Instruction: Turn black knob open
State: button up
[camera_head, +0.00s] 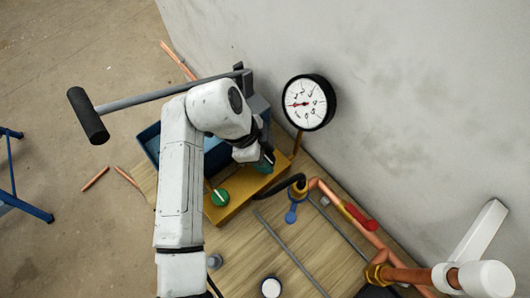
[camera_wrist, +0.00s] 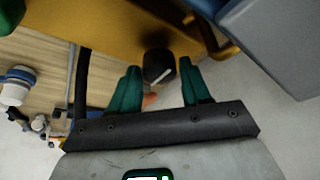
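The black knob (camera_wrist: 158,66) has a white line on its face and sits on a mustard-yellow box (camera_wrist: 100,22) in the wrist view. My gripper (camera_wrist: 159,72) has two teal fingers spread apart, with the knob between their tips. A narrow gap shows on each side of the knob, so the fingers do not appear to grip it. How deep the fingertips reach past it I cannot tell. In the head view my gripper (camera_head: 264,162) is at the far end of the yellow box (camera_head: 236,205) and hides the black knob.
A green knob (camera_head: 220,197) sits nearer on the same box. A dial gauge (camera_head: 307,103) stands by the wall. Copper pipes with a red handle (camera_head: 360,217) run at right.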

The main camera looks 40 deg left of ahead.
jog(key=c, duration=0.7)
jog(key=n+t+y+p, duration=0.1)
jog(key=n+p, duration=0.2)
jog(key=n, duration=0.1)
jog(key=shift+d+r, duration=0.15)
jog(key=n+y+p, duration=0.1)
jog(key=n, duration=0.2)
jog(key=n+y+p, duration=0.1)
jog(key=n+p, duration=0.1)
jog(key=shift+s+d+n+t+p, duration=0.1)
jog(key=shift+d+n+t+p, duration=0.05)
jog(key=shift+n+t+p, duration=0.2)
jog(key=n+y+p, duration=0.1)
jog(key=n, duration=0.3)
jog(key=shift+y, duration=0.4)
jog(key=shift+d+n+g+y, duration=0.1)
jog(key=shift+n+g+y, duration=0.25)
jog(key=shift+n, duration=0.7)
jog(key=shift+n+g+y, duration=0.1)
jog(key=shift+n+y, duration=0.35)
jog(key=shift+n, duration=0.55)
